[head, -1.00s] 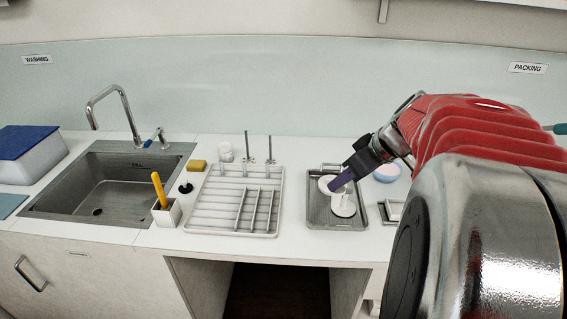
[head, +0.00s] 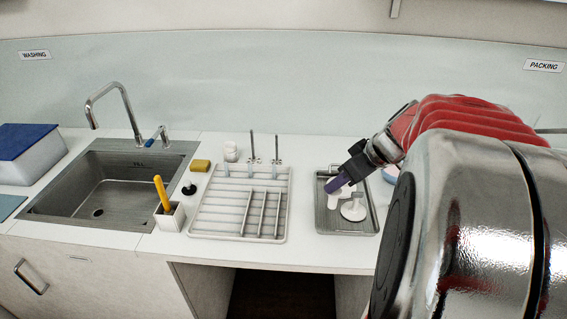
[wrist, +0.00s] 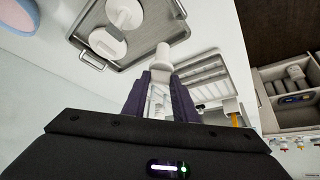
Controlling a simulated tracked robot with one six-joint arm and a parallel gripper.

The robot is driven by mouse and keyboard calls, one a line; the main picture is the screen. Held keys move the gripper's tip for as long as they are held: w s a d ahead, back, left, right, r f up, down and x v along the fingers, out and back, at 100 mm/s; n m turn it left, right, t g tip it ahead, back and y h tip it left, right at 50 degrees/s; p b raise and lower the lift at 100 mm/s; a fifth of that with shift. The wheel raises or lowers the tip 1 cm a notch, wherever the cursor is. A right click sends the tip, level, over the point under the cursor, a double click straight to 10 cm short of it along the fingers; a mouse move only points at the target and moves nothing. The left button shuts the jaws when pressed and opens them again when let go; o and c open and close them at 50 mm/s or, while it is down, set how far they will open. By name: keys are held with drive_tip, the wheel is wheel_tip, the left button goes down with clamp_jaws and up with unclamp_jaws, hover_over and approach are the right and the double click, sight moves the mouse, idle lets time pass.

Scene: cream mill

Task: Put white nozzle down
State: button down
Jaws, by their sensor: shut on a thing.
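My gripper (head: 337,185) is shut on a white nozzle (wrist: 162,57), whose round white end sticks out past the two dark purple fingers in the wrist view. The fingers (wrist: 162,85) hide part of it. In the head view my gripper is over the left part of a grey metal tray (head: 326,226). White parts lie in the tray, one a disc (head: 354,211). In the wrist view the tray (wrist: 172,30) is beyond the fingertips, with a disc (wrist: 107,42) and another white part with a stem (wrist: 125,17). I cannot tell whether the nozzle touches the tray.
A white slotted rack (head: 215,211) stands left of the tray, with upright pegs behind. Counter between rack and tray is clear.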

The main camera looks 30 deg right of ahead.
sight(336, 203)
drive_tip(key=shift+f, duration=1.6)
drive_tip(key=shift+f, duration=0.1)
drive_tip(key=shift+f, duration=1.75)
drive_tip(key=c, duration=1.4)
unclamp_jaws()
drive_tip(key=shift+c, duration=0.2)
drive_tip(key=v, duration=1.2)
drive_tip(key=shift+a, duration=0.1)
